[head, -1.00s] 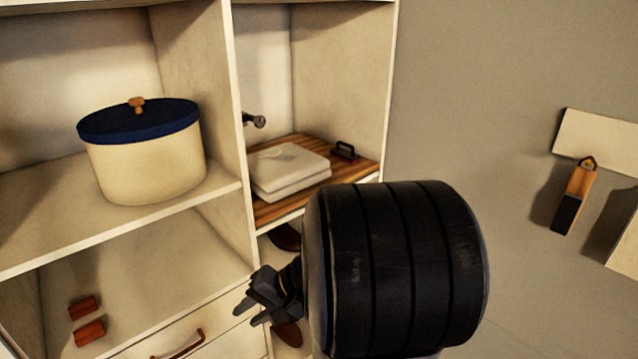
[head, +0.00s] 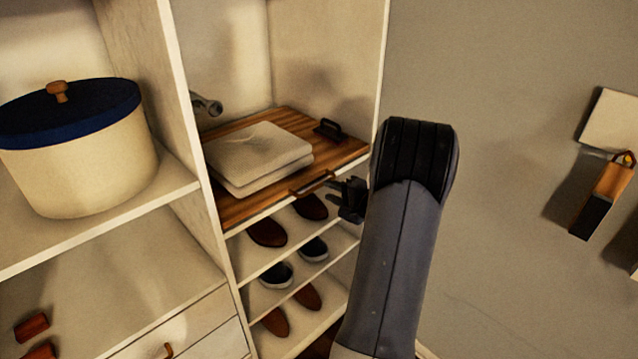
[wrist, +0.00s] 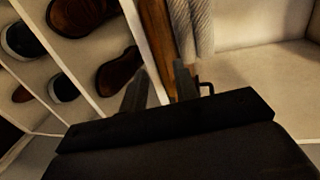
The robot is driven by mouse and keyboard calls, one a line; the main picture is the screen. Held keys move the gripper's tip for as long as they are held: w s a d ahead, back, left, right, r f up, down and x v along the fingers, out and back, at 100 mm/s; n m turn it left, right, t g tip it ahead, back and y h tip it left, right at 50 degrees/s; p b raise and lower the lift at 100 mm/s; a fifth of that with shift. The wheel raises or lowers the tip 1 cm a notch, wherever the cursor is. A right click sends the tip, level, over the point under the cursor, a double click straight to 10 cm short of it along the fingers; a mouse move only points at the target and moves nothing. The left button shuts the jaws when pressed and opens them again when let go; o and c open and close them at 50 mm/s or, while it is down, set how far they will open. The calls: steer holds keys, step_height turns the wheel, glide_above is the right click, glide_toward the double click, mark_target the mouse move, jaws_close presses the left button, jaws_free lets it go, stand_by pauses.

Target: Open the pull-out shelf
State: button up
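The pull-out shelf (head: 235,205) is a striped wooden board in the right bay of the cabinet, above the shoe racks. A brown bar handle (head: 308,184) sits on its front edge. Folded pale cloths (head: 260,155) lie on the board, with a dark-handled item (head: 330,129) behind them. My gripper (head: 340,190) is at the front edge, close to the right end of the bar handle. In the wrist view my gripper (wrist: 160,82) has its fingers apart, with the board's edge ahead of them. I cannot tell whether it touches the handle.
Shoes (head: 268,232) stand on racks below the board. The right cabinet wall (head: 372,60) is close to my arm. A lidded pot (head: 80,155) is in the left bay. A brush-like tool (head: 605,195) hangs on the wall at right.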

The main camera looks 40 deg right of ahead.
mark_target(318, 186)
steer(key=p+x, duration=0.1)
steer(key=x, duration=0.4)
steer(key=shift+w+a, duration=0.15)
steer(key=shift+w, duration=0.2)
steer(key=shift+c, duration=0.4)
jaws_close()
steer(key=shift+f, duration=0.1)
